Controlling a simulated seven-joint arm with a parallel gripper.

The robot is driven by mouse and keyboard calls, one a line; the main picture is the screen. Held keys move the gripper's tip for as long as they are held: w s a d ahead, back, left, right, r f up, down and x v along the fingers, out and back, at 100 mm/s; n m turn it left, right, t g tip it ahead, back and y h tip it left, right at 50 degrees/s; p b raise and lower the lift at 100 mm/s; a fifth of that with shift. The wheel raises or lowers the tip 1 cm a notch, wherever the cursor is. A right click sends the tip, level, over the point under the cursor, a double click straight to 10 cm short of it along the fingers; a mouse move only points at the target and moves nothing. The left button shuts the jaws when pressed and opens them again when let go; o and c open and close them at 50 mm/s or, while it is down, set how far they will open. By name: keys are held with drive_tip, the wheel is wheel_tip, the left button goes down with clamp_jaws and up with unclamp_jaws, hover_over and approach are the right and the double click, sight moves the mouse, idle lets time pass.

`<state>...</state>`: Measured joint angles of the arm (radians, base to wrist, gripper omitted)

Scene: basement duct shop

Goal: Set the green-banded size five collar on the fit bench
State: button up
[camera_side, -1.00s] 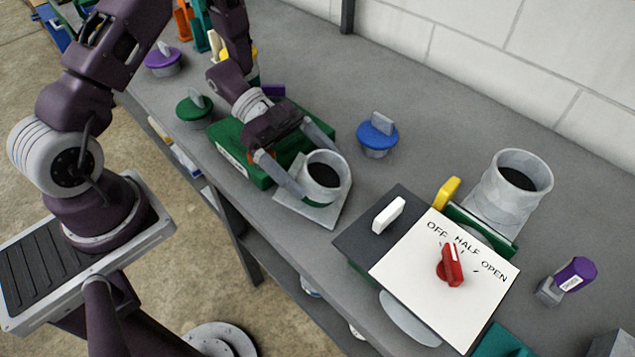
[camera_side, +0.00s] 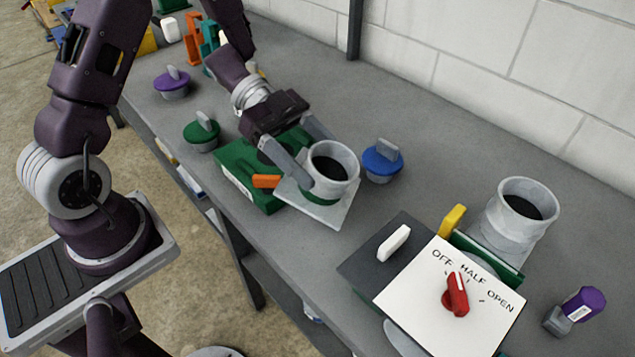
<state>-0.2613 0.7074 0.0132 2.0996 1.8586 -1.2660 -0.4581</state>
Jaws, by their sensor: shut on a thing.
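The green-banded collar (camera_side: 330,177) is a short grey tube on a square flange, with a green band at its base. My gripper (camera_side: 318,162) is shut on the tube, one finger on each side. The flange (camera_side: 325,212) appears tilted and slightly above the grey bench (camera_side: 270,245), though the gap is hard to judge. No size mark is readable on the collar. I cannot tell which surface is called the fit bench.
A green box (camera_side: 235,172) and an orange piece (camera_side: 266,181) are left of the collar. A blue knobbed plug (camera_side: 382,162) stands close right. A dial panel (camera_side: 440,305), another grey collar (camera_side: 522,213) and a purple-capped item (camera_side: 583,303) are further right.

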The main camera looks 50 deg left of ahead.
drive_tip(key=r, duration=0.1)
drive_tip(key=w+r+n+t, duration=0.1)
drive_tip(key=shift+r, duration=0.35)
drive_tip(key=w+a+r+n+t+y, duration=0.4)
drive_tip(key=w+a+n+t+y, duration=0.4)
drive_tip(key=a+n+t+y, duration=0.3)
drive_tip(key=s+d+f+m+g+h, duration=0.1)
drive_tip(key=s+d+m+g+h, duration=0.2)
drive_tip(key=m+g, duration=0.1)
drive_tip(key=s+d+f+m+g+h, duration=0.2)
drive_tip(key=s+d+m+g+h, duration=0.1)
drive_tip(key=d+m+g+h, duration=0.1)
drive_tip(key=s+d+f+m+g+h, duration=0.1)
drive_tip(key=s+d+m+g+h, duration=0.2)
drive_tip(key=d+m+g+h, duration=0.1)
drive_tip(key=shift+f, duration=0.2)
wheel_tip(320, 180, down, 10)
drive_tip(key=shift+r, duration=0.2)
